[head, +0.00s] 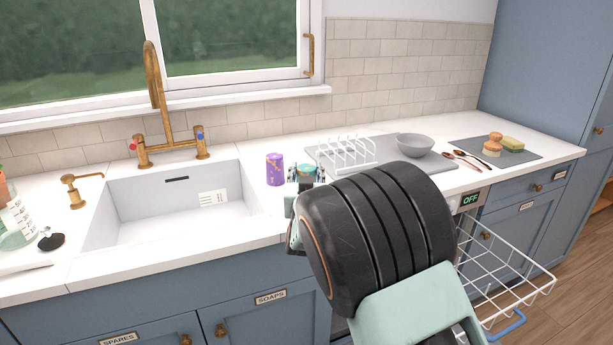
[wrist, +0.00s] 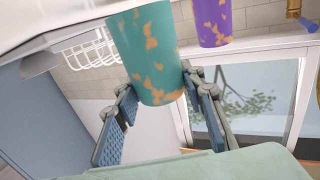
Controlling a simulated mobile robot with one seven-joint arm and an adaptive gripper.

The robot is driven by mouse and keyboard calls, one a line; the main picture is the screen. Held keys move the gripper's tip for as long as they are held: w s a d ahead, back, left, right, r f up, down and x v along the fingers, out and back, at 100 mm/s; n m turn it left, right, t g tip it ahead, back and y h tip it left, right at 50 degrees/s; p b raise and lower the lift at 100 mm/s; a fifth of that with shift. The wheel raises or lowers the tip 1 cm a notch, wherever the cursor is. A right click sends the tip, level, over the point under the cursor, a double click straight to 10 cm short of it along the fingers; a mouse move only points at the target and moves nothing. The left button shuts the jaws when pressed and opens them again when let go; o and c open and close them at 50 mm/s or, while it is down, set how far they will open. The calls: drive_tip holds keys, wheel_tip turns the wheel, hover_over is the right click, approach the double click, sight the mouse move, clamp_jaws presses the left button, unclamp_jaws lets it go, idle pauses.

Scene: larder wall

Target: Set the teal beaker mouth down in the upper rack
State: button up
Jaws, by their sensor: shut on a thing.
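The teal beaker with orange patches (wrist: 145,45) is between the fingers of my gripper (wrist: 158,82) in the wrist view, and the gripper is shut on it. In the head view only a small teal part of the beaker (head: 306,170) shows beyond my gripper (head: 304,184), over the counter beside the sink. My wrist hides the rest. I cannot tell which end its mouth is. A white wire rack (head: 505,281) with a blue handle is pulled out at the lower right, below the counter; my arm hides its left part. No beaker shows on its visible part.
A purple beaker (head: 275,169) stands close left of the teal one. A white plate rack (head: 345,153) and a grey bowl (head: 415,146) are on a grey mat behind my wrist. The sink (head: 170,205) lies left. The counter edge lies between the beaker and the pulled-out rack.

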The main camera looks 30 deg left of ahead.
drive_tip(key=s+d+r+p, duration=0.2)
drive_tip(key=s+d+r, duration=0.3)
drive_tip(key=s+r, duration=0.75)
wheel_tip(320, 180, up, 7)
drive_tip(key=p, duration=0.5)
drive_tip(key=shift+s+r+p, duration=0.15)
drive_tip(key=shift+s+p, duration=0.15)
